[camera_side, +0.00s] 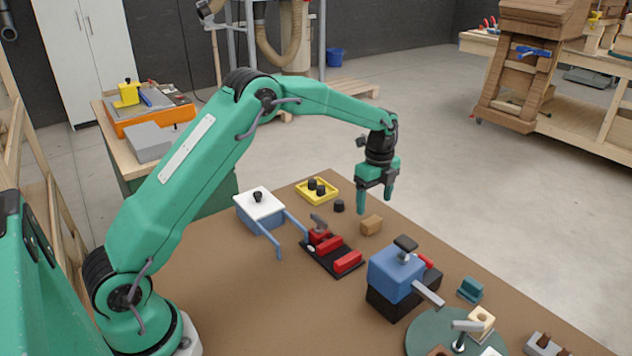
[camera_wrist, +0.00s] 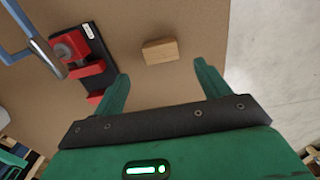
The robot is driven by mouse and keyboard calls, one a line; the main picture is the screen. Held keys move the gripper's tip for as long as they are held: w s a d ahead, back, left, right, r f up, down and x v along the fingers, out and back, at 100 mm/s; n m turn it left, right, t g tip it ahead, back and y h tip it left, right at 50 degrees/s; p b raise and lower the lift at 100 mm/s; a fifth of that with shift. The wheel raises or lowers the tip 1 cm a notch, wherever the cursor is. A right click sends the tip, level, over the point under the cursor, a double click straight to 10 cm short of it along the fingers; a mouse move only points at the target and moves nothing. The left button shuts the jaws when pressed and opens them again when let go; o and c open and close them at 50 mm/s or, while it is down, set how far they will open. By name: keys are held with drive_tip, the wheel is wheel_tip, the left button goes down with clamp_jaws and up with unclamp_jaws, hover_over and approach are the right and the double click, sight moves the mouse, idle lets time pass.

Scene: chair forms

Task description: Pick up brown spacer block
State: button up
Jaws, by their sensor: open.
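The brown spacer block (camera_side: 371,224) is a small wooden block lying on the brown tabletop, near its far edge. In the wrist view the brown spacer block (camera_wrist: 160,50) lies beyond the fingertips, between their lines, with nothing touching it. My gripper (camera_side: 375,205) is above the table and above the block in the side view, fingers pointing down. In the wrist view my gripper (camera_wrist: 162,78) has its two green fingers spread wide with nothing between them.
A black fixture with red clamps (camera_side: 333,251) lies left of the block. A small black cylinder (camera_side: 339,206) and a yellow tray (camera_side: 318,191) with black knobs sit behind it. A blue clamp fixture (camera_side: 396,273) stands to the front right. The table edge is close behind the block.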

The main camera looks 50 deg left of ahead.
sight(372, 220)
drive_tip(key=shift+f, duration=1.3)
drive_tip(key=shift+f, duration=0.1)
drive_tip(key=shift+w+a+f, duration=0.1)
drive_tip(key=shift+a+f, duration=0.05)
drive_tip(key=shift+f, duration=2.3)
drive_tip(key=shift+c, duration=0.3)
drive_tip(key=c, duration=1)
